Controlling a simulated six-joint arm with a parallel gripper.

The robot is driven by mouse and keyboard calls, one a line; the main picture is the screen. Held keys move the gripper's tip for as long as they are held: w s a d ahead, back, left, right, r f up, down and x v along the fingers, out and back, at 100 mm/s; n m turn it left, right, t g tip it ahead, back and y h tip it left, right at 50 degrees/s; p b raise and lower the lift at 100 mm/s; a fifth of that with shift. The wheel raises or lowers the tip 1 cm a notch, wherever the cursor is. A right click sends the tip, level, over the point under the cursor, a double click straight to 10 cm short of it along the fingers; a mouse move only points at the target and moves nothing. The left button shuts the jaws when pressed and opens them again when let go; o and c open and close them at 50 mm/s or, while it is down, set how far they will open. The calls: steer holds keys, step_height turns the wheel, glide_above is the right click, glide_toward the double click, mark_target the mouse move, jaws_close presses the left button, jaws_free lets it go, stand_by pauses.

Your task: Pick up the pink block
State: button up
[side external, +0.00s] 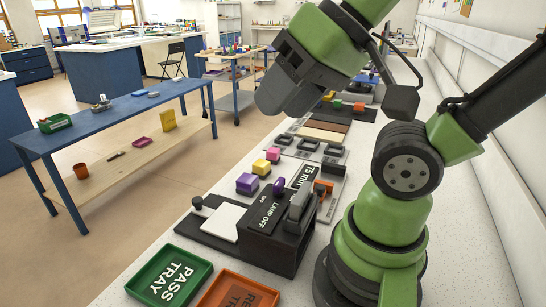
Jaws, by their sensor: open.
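The yellow block (262,167) is just nearer, and the purple block (247,183) is nearer still. My gripper (276,98) is the dark grey end of my arm, high above the bench and over the row in the picture. It is open, well apart from the pink block, and nothing shows in it.
A black lamp box (270,242) with upright parts stands in front of the blocks. A green pass tray (169,279) and an orange tray (238,292) lie at the near edge. A slotted grey plate (309,144) and more coloured blocks (337,104) lie beyond.

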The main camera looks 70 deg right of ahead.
steer(key=shift+o, duration=0.4)
steer(key=o, duration=0.4)
steer(key=w+d+m+g+h, duration=0.2)
steer(key=w+d+m+h, duration=0.15)
steer(key=w+d, duration=0.45)
steer(key=m+g+h, duration=0.3)
steer(key=m, duration=0.5)
glide_above(273, 150)
steer(key=a, duration=1)
step_height(273, 150, down, 13)
steer(key=shift+m+g, duration=0.85)
steer(key=shift+g, duration=0.05)
steer(key=x, duration=0.4)
steer(key=d+x, duration=0.1)
steer(key=x, duration=0.4)
steer(key=d+r+x, duration=0.1)
steer(key=x, duration=0.4)
steer(key=shift+s+d+f, duration=0.1)
steer(key=shift+s+f, duration=0.05)
steer(key=shift+s, duration=0.1)
steer(key=shift+d+x, duration=0.1)
steer(key=shift+x, duration=1.3)
steer(key=shift+d+x, duration=0.15)
steer(key=shift+x, duration=1.25)
